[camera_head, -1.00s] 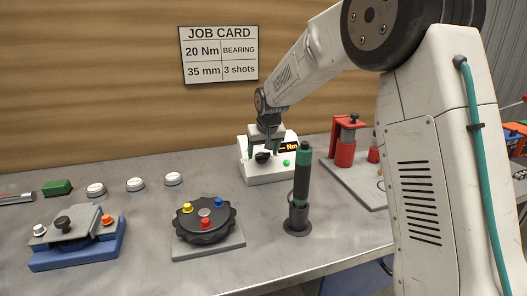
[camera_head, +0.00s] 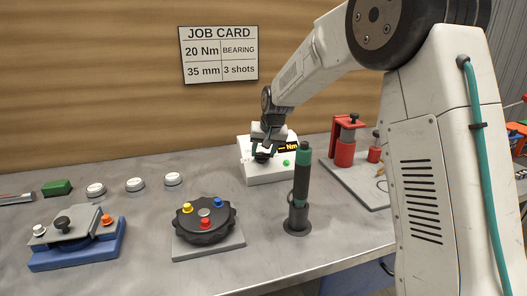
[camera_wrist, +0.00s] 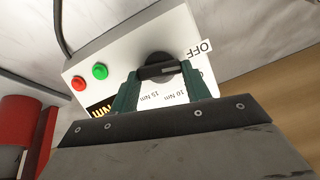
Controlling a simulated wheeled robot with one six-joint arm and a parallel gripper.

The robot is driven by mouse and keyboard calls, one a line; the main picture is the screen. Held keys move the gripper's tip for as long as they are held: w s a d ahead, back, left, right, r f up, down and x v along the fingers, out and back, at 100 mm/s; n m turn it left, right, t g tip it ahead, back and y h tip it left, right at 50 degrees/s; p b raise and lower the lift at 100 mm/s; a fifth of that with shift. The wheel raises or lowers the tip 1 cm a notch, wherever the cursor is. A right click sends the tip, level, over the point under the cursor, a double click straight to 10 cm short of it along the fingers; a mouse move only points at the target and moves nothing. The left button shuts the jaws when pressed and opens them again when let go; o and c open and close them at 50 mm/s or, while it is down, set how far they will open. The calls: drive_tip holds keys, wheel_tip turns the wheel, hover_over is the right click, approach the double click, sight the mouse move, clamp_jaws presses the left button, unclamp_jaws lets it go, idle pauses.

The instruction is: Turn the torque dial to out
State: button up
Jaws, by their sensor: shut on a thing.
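The torque dial is a black round knob with a raised bar (camera_wrist: 157,66), on the face of a white box (camera_wrist: 115,54). The wrist view shows printed labels "OFF", "10 Nm" and "15 Nm" around it; I see no label "out". My gripper (camera_wrist: 159,73) has its dark green fingers closed on the dial, one at each end of the bar. Which label the dial points to is unclear. In the head view, my gripper (camera_head: 263,153) is at the white box (camera_head: 270,174) and partly hides the dial and the lit "Nm" display (camera_head: 289,147).
A green-and-black upright tool in a holder (camera_head: 300,190) stands close in front of the box. A red press on a grey plate (camera_head: 345,150) is to the right. A black round fixture with coloured knobs (camera_head: 205,222) and a blue-based fixture (camera_head: 75,245) stand left. A job card (camera_head: 219,54) hangs behind.

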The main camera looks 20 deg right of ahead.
drive_tip(key=m, duration=0.1)
drive_tip(key=m+y, duration=0.1)
drive_tip(key=m, duration=0.1)
drive_tip(key=m+y, duration=0.1)
drive_tip(key=m, duration=0.1)
drive_tip(key=shift+s+d+f+t, duration=0.15)
drive_tip(key=shift+d+t, duration=0.15)
drive_tip(key=shift+t, duration=0.1)
drive_tip(key=shift+m, duration=0.3)
drive_tip(key=o, duration=1)
drive_tip(key=v, duration=0.8)
drive_tip(key=shift+a+f, duration=0.1)
